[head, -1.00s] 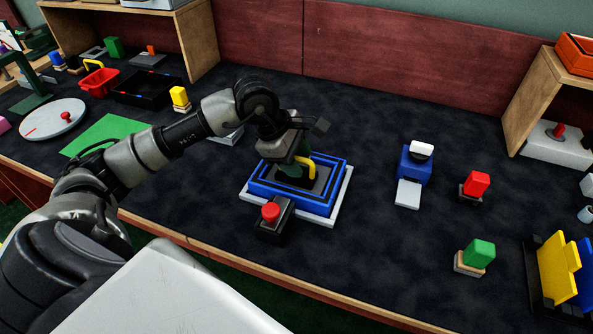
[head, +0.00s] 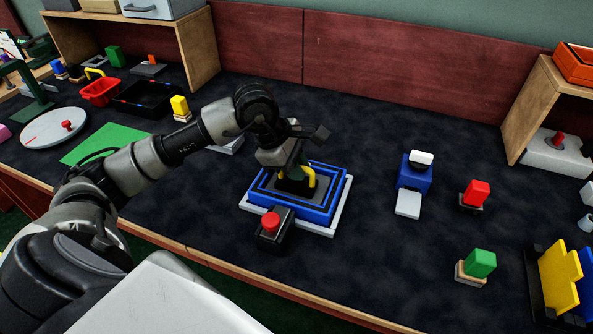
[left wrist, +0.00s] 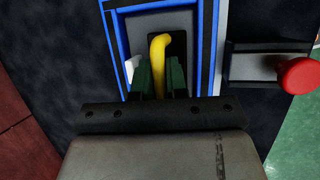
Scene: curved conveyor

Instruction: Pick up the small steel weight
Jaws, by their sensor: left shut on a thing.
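My left gripper (head: 296,174) reaches down into the blue-rimmed rectangular unit (head: 325,215). Its green fingers, clear in the left wrist view (left wrist: 161,78), are on both sides of a bent yellow handle (left wrist: 158,50) and shut on it. The yellow handle also shows in the head view (head: 309,177), over a dark block or recess inside the blue frame. What the handle's lower end joins is hidden by the fingers. I cannot make out a small steel weight for certain. My right gripper is not in view.
A black box with a red button (head: 271,221) stands at the unit's front left. To the right are a blue stand with a white top (head: 414,174), a red block (head: 476,193) and a green block (head: 480,262). Dark table between them is clear. A green mat (head: 105,142) lies left.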

